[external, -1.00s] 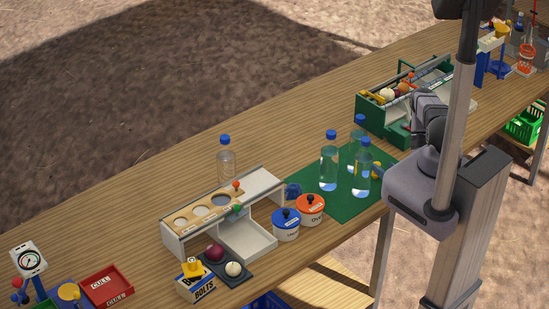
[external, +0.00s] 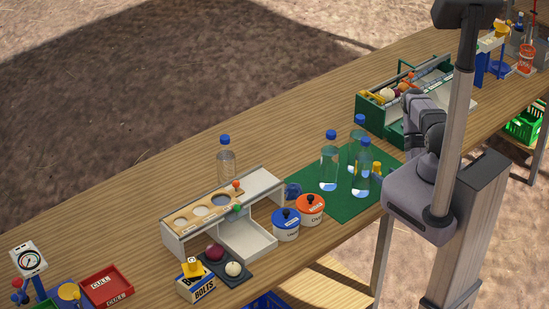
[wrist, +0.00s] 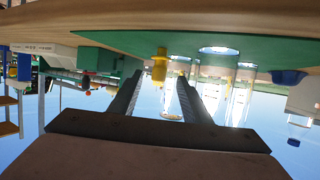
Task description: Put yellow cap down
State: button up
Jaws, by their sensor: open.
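The yellow cap (external: 376,168) stands on the green mat (external: 340,207) in the external view, close to the right of the clear bottles (external: 361,172) with blue caps. In the wrist view, which looks upside down, the yellow cap (wrist: 160,64) touches the mat (wrist: 120,43). My gripper (wrist: 160,76) is open, with its two dark fingers apart. The cap appears between the fingertips in that view; I cannot tell if it is between them in depth. In the external view my fingers are hidden behind my arm.
An orange pot (external: 310,209) and a blue pot (external: 286,226) stand left of the mat. A green toolbox (external: 385,118) stands behind my arm. A white rack (external: 258,186) stands further left. The front part of the mat is clear.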

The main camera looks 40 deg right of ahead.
aim_at(378, 170)
jog(key=b, duration=0.2)
jog(key=shift+w+f+b, duration=0.25)
jog(key=shift+f+b, duration=0.1)
jog(key=shift+b, duration=0.05)
jog(key=shift+w+r+b, duration=0.1)
jog(key=shift+r+b, duration=0.1)
jog(key=shift+b, duration=0.4)
jog(key=shift+b+x, duration=0.8)
jog(key=shift+x, duration=1.8)
jog(key=shift+d, duration=0.1)
grip_shut()
